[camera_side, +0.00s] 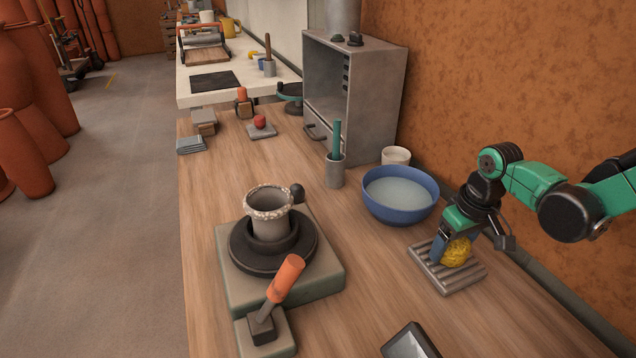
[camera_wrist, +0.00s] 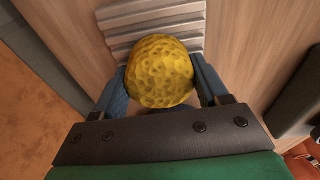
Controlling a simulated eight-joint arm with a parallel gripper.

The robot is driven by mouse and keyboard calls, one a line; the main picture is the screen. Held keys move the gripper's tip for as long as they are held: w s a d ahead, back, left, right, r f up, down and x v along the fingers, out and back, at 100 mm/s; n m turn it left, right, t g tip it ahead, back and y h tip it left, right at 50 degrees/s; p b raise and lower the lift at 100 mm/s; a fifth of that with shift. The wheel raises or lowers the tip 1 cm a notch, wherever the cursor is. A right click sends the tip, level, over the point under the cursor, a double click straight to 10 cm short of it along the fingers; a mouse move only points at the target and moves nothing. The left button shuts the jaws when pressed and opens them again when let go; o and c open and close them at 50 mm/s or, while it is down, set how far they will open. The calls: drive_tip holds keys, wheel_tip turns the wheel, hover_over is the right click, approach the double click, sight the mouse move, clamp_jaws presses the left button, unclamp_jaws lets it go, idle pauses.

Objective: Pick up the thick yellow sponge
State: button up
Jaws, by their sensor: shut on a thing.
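The thick yellow sponge (camera_side: 457,253) is round and pitted. It sits at the ribbed grey tray (camera_side: 452,284) on the right of the bench in the side view. In the wrist view the sponge (camera_wrist: 160,72) is between the two blue fingers of my gripper (camera_wrist: 164,84), which is shut on it. In the side view my gripper (camera_side: 451,246) reaches down over the tray, with a blue finger at the sponge's left. The ribbed tray also shows behind the sponge in the wrist view (camera_wrist: 150,14). I cannot tell whether the sponge still touches the tray.
A blue bowl of water (camera_side: 399,194) stands behind the tray, with a white cup (camera_side: 396,156) beyond it. A potter's wheel with a grey pot (camera_side: 270,219) stands to the left. A dark-screened device (camera_side: 411,343) lies at the front. Bare wood lies between wheel and tray.

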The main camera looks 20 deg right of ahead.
drive_tip(key=shift+r, duration=0.1)
wheel_tip(320, 180, up, 20)
drive_tip(key=shift+f, duration=0.1)
idle(0.6)
drive_tip(key=o, duration=0.6)
drive_tip(key=c, duration=0.5)
drive_tip(key=shift+w+f, duration=2.5)
drive_tip(key=shift+f, duration=0.4)
drive_tip(key=shift+w+f, duration=2.45)
drive_tip(key=shift+f, duration=0.45)
drive_tip(key=shift+w+f, duration=2.5)
drive_tip(key=shift+f, duration=0.4)
